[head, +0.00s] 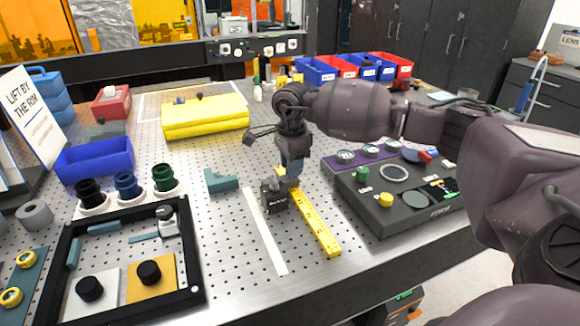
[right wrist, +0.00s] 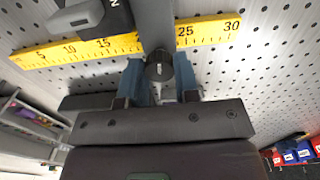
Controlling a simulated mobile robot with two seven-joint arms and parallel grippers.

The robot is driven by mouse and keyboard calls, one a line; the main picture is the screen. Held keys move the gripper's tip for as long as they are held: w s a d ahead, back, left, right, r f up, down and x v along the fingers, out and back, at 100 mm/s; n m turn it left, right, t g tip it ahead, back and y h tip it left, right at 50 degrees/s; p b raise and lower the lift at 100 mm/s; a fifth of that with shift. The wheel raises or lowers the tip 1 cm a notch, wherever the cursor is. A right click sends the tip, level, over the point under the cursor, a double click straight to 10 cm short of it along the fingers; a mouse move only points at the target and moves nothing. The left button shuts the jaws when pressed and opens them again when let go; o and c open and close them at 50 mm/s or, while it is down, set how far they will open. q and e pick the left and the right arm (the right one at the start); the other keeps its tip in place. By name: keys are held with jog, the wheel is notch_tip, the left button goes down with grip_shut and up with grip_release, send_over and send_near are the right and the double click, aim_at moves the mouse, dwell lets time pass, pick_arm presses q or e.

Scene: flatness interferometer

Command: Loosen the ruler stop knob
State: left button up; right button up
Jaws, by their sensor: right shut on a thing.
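The yellow ruler (head: 317,226) lies on the perforated metal table, and a black block (head: 273,198) sits against its left side. In the right wrist view the ruler (right wrist: 205,33) runs across the top with black numbers. A dark bar crosses it near 20 and ends in a small round dark knob (right wrist: 160,68). My right gripper (head: 291,170) points down at the far part of the ruler. In the right wrist view its blue fingers (right wrist: 160,80) are shut on the knob, one on each side. The gripper hides the knob in the head view. My left gripper is out of view.
A white strip (head: 264,231) lies left of the ruler and a teal block (head: 220,181) behind it. A black control box (head: 385,220) stands close on the right. A black-framed tray (head: 190,270) is at front left, and a yellow case (head: 205,117) is behind.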

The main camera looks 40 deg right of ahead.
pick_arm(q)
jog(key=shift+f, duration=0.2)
pick_arm(e)
jog(key=shift+f+n, duration=0.1)
jog(key=shift+n, duration=0.3)
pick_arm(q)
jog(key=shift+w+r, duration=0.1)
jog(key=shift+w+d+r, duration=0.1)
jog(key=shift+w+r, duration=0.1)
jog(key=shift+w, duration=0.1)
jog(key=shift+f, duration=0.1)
